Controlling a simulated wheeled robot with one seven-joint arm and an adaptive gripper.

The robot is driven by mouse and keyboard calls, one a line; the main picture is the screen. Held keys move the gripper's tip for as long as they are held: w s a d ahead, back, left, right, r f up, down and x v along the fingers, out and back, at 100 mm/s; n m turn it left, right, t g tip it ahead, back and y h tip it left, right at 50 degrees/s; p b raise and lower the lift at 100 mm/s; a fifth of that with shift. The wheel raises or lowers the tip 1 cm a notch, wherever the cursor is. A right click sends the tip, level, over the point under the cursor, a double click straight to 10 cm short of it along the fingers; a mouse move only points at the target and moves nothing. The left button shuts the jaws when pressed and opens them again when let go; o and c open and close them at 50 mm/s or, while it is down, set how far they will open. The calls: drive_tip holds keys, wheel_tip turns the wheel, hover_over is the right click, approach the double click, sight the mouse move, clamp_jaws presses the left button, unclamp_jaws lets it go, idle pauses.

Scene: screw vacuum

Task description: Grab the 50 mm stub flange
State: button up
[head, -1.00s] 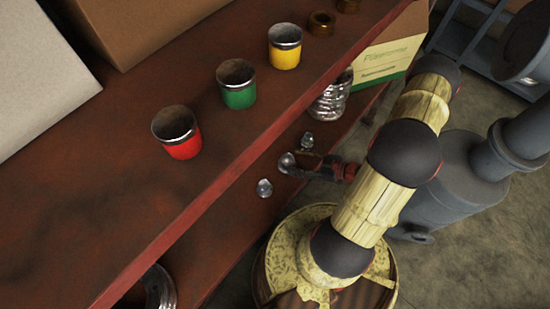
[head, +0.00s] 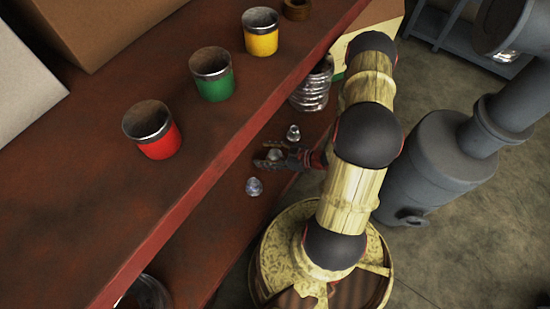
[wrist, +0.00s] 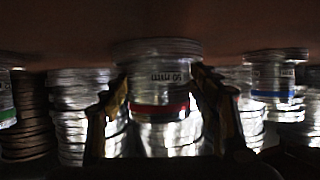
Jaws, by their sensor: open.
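The 50 mm stub flange (wrist: 160,75) is a shiny metal piece with a red band and an upside-down label that seems to read 50 mm. It stands upright in the middle of the wrist view. My gripper (wrist: 160,92) is open, with one finger on each side of it; whether they touch it I cannot tell. In the head view my gripper (head: 263,158) reaches over the lower shelf, its fingers on either side of a small metal piece (head: 275,155).
A blue-banded flange (wrist: 275,90) stands right, and a green-banded one (wrist: 5,100) at the left edge. Ribbed metal stacks stand behind. In the head view, similar pieces (head: 293,132) (head: 254,186) flank my gripper. The upper shelf (head: 190,130) overhangs, holding red, green and yellow cups.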

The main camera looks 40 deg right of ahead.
drive_tip(key=c, duration=1.5)
clamp_jaws()
